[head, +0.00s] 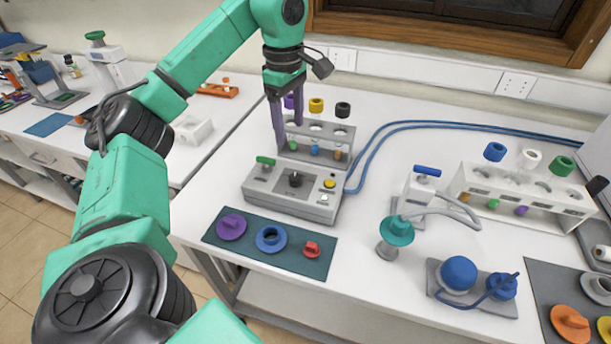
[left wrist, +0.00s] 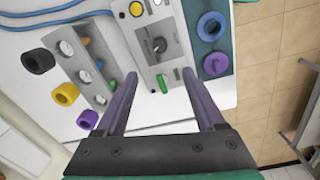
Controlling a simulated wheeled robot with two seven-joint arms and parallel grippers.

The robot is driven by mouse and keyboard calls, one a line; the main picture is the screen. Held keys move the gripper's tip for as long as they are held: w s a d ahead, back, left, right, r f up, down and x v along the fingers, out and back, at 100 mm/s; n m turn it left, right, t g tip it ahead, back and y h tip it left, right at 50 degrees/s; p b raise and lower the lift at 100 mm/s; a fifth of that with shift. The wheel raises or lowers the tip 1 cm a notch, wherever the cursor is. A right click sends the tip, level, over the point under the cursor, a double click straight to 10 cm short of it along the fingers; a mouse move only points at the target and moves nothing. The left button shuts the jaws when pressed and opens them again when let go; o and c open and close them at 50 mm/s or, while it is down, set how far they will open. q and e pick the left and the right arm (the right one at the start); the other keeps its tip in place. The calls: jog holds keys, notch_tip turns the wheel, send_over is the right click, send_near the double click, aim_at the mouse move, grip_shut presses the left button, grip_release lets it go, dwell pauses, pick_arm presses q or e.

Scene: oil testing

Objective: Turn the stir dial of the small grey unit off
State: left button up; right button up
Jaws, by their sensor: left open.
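The small grey unit (head: 312,207) stands on the white bench in the middle of the head view. Its black dial (head: 295,179) sits on the middle of its top face. In the left wrist view, the unit (left wrist: 178,72) lies beyond the fingers and the dial (left wrist: 158,45) is in plain sight. My left gripper (head: 288,127) is open and empty, above and behind the unit, near the vial rack, apart from the dial. My right gripper is not in view.
A vial rack (head: 343,132) with coloured caps behind it stands behind the unit. A dark mat (head: 250,252) with purple, blue and red parts lies in front. Blue tubing (head: 372,150) runs behind the unit to the right. A teal-topped stand (head: 397,232) is to the right.

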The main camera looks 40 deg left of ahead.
pick_arm(q)
jog(key=f, duration=0.2)
jog(key=b, duration=0.5)
send_over(294, 176)
jog(key=f, duration=0.5)
jog(key=shift+s+f, duration=0.25)
jog(key=shift+f, duration=0.15)
notch_tip(294, 176, down, 6)
jog(key=shift+w+f+p, duration=0.1)
jog(key=shift+f+p, duration=0.1)
jog(key=shift+p, duration=0.75)
jog(key=shift+w+f, duration=0.1)
jog(key=shift+f, duration=0.35)
grip_shut()
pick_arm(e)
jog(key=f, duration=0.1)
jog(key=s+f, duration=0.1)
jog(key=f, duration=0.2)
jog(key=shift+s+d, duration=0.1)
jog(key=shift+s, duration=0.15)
